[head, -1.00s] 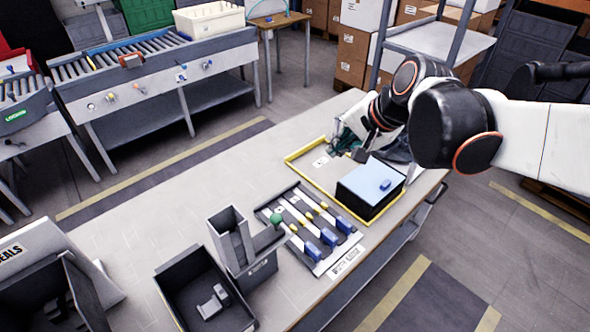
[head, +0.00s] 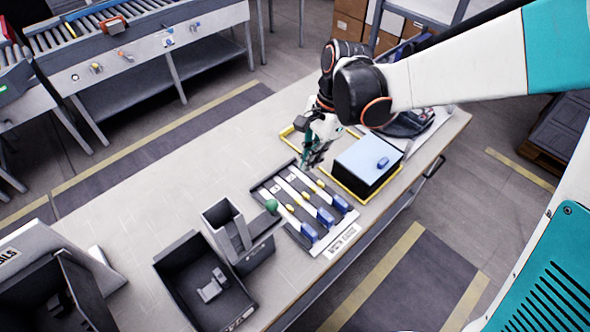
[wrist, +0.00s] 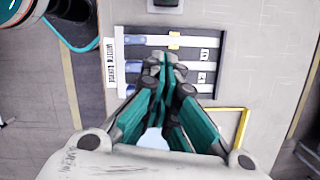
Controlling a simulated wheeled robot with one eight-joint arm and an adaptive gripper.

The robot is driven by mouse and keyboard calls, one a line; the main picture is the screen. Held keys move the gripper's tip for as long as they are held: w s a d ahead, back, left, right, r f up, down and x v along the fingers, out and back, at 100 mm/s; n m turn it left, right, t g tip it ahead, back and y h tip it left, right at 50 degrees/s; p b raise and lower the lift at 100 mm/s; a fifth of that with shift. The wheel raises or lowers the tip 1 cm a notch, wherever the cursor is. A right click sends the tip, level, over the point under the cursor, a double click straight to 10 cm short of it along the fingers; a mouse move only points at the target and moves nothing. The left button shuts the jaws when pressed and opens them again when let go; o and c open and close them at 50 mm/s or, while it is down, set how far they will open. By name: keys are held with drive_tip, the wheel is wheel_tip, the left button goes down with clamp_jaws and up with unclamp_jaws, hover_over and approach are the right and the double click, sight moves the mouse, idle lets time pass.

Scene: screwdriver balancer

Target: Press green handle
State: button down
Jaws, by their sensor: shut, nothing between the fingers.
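The green ball-shaped handle (head: 271,206) sits on the grey dispenser (head: 228,230), beside the screwdriver rack, in the head view. My gripper (head: 312,160) is above the table at the far end of the rack, well apart from the green handle. In the wrist view my gripper (wrist: 165,60) is shut and empty, its fingertips over the rack (wrist: 207,50). The green handle cannot be made out in the wrist view. Only a grey part shows at the top edge there.
A dark bin (head: 165,268) with a grey part inside stands left of the dispenser.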

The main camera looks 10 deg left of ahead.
drive_tip(key=shift+s+d, duration=0.1)
drive_tip(key=shift+s, duration=0.1)
drive_tip(key=s+a+f+b, duration=0.2)
drive_tip(key=s+a+f, duration=0.2)
drive_tip(key=f, duration=0.5)
drive_tip(key=shift+a+b, duration=0.3)
drive_tip(key=shift+a, duration=0.25)
